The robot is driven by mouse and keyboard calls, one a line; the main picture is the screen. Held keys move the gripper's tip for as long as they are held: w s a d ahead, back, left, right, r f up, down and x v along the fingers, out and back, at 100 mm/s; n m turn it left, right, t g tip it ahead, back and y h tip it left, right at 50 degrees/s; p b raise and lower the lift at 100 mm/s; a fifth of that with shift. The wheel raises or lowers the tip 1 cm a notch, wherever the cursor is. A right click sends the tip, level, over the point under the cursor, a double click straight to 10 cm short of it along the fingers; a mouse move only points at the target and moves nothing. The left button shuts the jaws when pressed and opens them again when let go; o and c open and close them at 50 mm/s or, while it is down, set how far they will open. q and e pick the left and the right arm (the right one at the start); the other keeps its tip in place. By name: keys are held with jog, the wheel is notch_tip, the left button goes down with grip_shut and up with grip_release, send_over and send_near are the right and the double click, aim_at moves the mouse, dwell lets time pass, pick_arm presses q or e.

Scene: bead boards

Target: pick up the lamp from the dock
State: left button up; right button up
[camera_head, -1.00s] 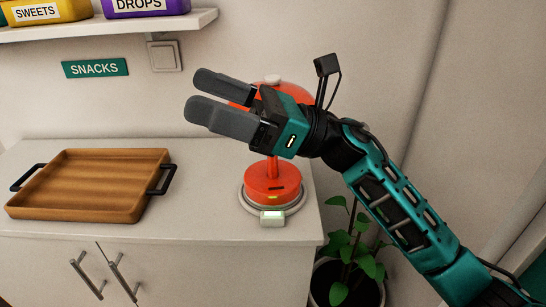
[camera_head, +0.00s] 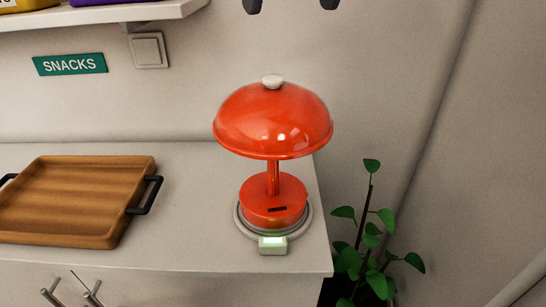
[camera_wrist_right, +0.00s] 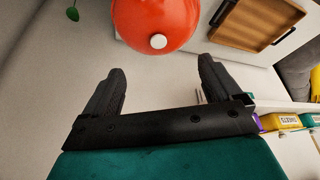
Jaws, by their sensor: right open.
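The orange-red lamp (camera_head: 272,120) stands upright on the round grey dock (camera_head: 240,222) on the cabinet top. It has a dome shade with a pale knob on top, a short stem and a round base. A small box with a lit panel sits at the dock's front. My right gripper (camera_head: 291,5) shows only as two dark fingertips at the top edge, apart from each other, above the lamp. In the right wrist view the right gripper (camera_wrist_right: 163,82) is open and empty, with the lamp (camera_wrist_right: 158,18) beyond its fingertips. My left gripper is not in view.
A wooden tray (camera_head: 75,238) with black handles lies left of the lamp on the cabinet top (camera_head: 190,200). A shelf (camera_head: 120,12) and a SNACKS sign (camera_head: 70,64) are on the wall. A leafy plant (camera_head: 372,262) stands right of the cabinet.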

send_over(274, 80)
jog(key=s+d, duration=0.1)
jog(key=s, duration=0.1)
jog(key=f, duration=0.3)
jog(key=f+b, duration=0.1)
jog(key=f, duration=0.2)
jog(key=shift+s+f, duration=0.2)
jog(key=shift+f, duration=0.15)
jog(key=x, duration=0.5)
jog(key=shift+w, duration=0.4)
jog(key=shift+s+d, duration=0.1)
jog(key=c, duration=1)
jog(key=shift+s+f, duration=0.1)
jog(key=shift+f, duration=0.1)
grip_shut()
jog(key=shift+r, duration=0.1)
